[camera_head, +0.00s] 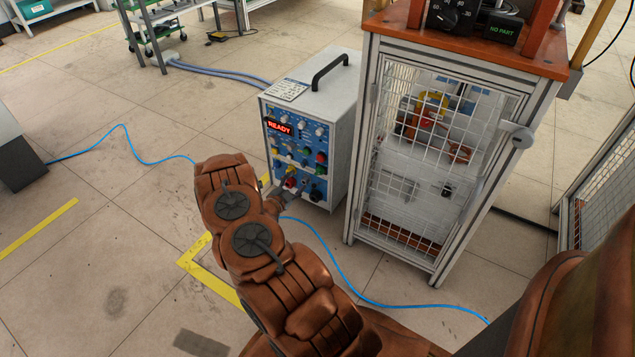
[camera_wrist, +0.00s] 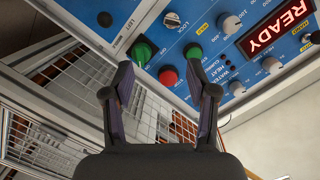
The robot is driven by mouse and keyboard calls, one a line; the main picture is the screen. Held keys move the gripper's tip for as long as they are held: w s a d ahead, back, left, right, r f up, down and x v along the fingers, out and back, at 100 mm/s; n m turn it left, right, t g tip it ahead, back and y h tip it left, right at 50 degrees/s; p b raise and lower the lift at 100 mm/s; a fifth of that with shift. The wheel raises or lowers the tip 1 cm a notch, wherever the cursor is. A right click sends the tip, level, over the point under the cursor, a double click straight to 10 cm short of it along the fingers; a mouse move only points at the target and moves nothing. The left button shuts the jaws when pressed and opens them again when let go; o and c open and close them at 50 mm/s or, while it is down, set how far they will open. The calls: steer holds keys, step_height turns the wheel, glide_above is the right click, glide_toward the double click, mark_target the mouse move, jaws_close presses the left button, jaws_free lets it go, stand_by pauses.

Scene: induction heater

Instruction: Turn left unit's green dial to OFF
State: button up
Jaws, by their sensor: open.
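The left unit (camera_head: 310,125) is a grey-white box with a blue front panel, a black top handle and a red READY display. In the wrist view its blue panel (camera_wrist: 215,70) fills the upper right. A larger green dial (camera_wrist: 143,52) sits by the left fingertip. A smaller green control (camera_wrist: 193,50) is near the right fingertip, with a red button (camera_wrist: 168,77) between them. My gripper (camera_wrist: 160,72) is open and empty, its fingers spread in front of the panel; I cannot tell if it touches. The dial's pointer setting is not readable.
A caged cabinet (camera_head: 425,160) with an orange top stands directly right of the unit. A blue cable (camera_head: 350,285) runs over the floor in front. A green-shelved cart (camera_head: 150,30) stands behind. The tiled floor to the left is mostly clear.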

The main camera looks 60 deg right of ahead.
mark_target(318, 174)
steer(key=shift+m+g+h, duration=0.3)
steer(key=shift+g+h, duration=0.3)
steer(key=shift+s+d+f+b, duration=0.25)
steer(key=shift+s+d+b, duration=0.25)
steer(key=shift+d, duration=1.05)
steer(key=shift+s+d+f+b, duration=0.2)
steer(key=shift+s+d+b, duration=0.35)
steer(key=shift+d, duration=1)
steer(key=shift+s+d+f+b, duration=0.3)
steer(key=shift+s+d, duration=0.35)
steer(key=shift+d, duration=0.9)
jaws_close()
